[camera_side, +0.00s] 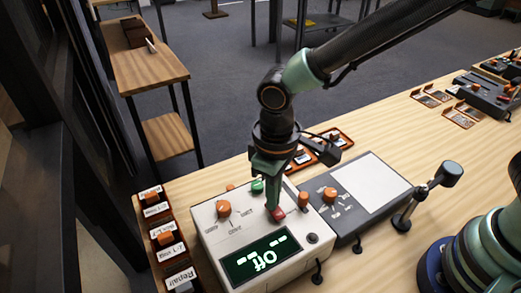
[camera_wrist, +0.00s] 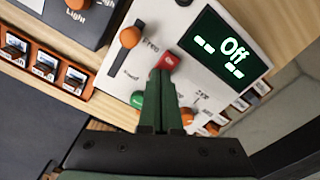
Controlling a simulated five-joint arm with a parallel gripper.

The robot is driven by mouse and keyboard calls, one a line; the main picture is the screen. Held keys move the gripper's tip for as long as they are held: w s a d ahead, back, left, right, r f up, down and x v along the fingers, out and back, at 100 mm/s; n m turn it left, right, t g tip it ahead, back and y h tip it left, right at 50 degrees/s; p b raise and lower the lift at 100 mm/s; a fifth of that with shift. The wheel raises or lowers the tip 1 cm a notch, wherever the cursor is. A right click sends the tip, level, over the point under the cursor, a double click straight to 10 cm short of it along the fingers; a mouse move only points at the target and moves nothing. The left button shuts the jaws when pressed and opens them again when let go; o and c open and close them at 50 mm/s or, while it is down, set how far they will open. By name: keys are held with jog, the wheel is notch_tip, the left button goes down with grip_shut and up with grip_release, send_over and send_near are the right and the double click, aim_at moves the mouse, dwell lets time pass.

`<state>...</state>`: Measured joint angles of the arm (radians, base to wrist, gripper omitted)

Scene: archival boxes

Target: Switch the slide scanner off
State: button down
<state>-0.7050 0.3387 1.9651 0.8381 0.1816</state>
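The slide scanner (camera_side: 262,228) is a white box on the wooden table in the side view; its panel also shows in the wrist view (camera_wrist: 200,85). Its dark display (camera_side: 257,259) reads "Off" in glowing letters, and reads the same in the wrist view (camera_wrist: 232,48). My gripper (camera_side: 275,208) points down at the panel with its fingers together and nothing between them. The fingertips (camera_wrist: 166,76) are at the red button (camera_wrist: 170,61), seemingly touching it. A green button (camera_side: 257,186) sits beside the fingers, partly hidden in the wrist view (camera_wrist: 138,99).
An orange knob (camera_side: 223,209) and an orange slider (camera_side: 304,199) stand up from the panel near my gripper. A grey light unit (camera_side: 350,190) adjoins on the right. Slide trays stand left (camera_side: 164,236) and behind (camera_side: 325,145). Bare tabletop lies right of centre.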

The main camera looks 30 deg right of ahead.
jog(key=shift+r, duration=3.5)
jog(key=d+r+m+t, duration=0.2)
jog(key=d+r+m, duration=0.1)
jog(key=d, duration=0.9)
jog(key=s+d+r+m+t, duration=0.1)
jog(key=d+r+m+t, duration=0.2)
jog(key=d, duration=1)
jog(key=shift+d+r+t, duration=0.15)
jog(key=shift+r+t, duration=0.15)
jog(key=shift+r, duration=0.65)
